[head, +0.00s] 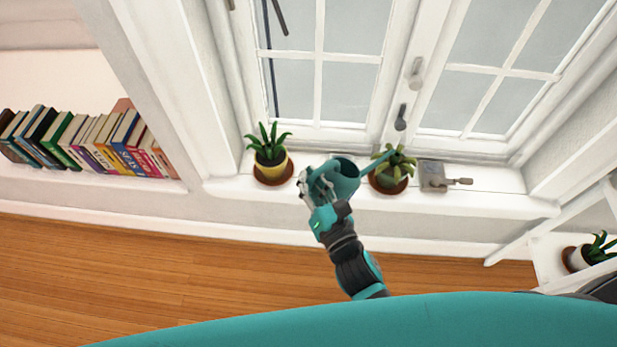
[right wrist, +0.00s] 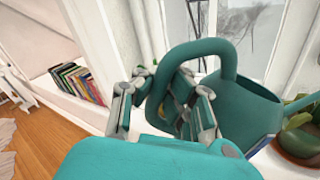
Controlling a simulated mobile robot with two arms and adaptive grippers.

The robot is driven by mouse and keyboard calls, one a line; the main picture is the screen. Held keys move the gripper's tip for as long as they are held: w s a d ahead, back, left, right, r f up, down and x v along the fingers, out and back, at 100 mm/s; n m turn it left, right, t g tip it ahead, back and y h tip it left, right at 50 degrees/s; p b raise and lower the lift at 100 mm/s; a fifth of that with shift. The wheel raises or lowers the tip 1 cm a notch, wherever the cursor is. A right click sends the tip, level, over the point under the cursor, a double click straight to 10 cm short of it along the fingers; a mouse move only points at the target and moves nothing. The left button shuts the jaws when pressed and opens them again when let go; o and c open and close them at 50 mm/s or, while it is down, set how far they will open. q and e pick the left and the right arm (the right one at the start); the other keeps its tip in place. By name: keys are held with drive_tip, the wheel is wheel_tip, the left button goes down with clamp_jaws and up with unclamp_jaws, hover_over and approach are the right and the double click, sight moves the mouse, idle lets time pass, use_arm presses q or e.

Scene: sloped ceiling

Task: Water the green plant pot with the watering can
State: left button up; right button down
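The teal watering can (head: 343,178) is held up in front of the window sill by my right gripper (head: 318,182). In the right wrist view, my right gripper (right wrist: 160,108) has its fingers around the can's handle (right wrist: 215,47). The can's spout (head: 376,162) points right and its end overlaps the leaves of the plant in the green pot (right wrist: 300,140). In the head view, that plant (head: 395,168) stands on a brown saucer on the sill. I cannot tell whether water flows. My left gripper is not in view.
A yellow pot with a plant (head: 270,162) stands on a saucer left of the can. A grey metal device with a handle (head: 433,176) sits right of the green pot. A white pot (head: 578,258) stands at lower right. Books (head: 85,140) line the left shelf.

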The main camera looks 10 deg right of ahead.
drive_tip(key=shift+r, duration=0.15)
drive_tip(key=r+p, duration=0.2)
drive_tip(key=p, duration=0.1)
drive_tip(key=shift+w+d+r+m, duration=0.2)
drive_tip(key=shift+d+m, duration=0.1)
drive_tip(key=shift+m, duration=0.1)
drive_tip(key=shift+p, duration=0.3)
drive_tip(key=shift+f, duration=0.1)
idle(1.0)
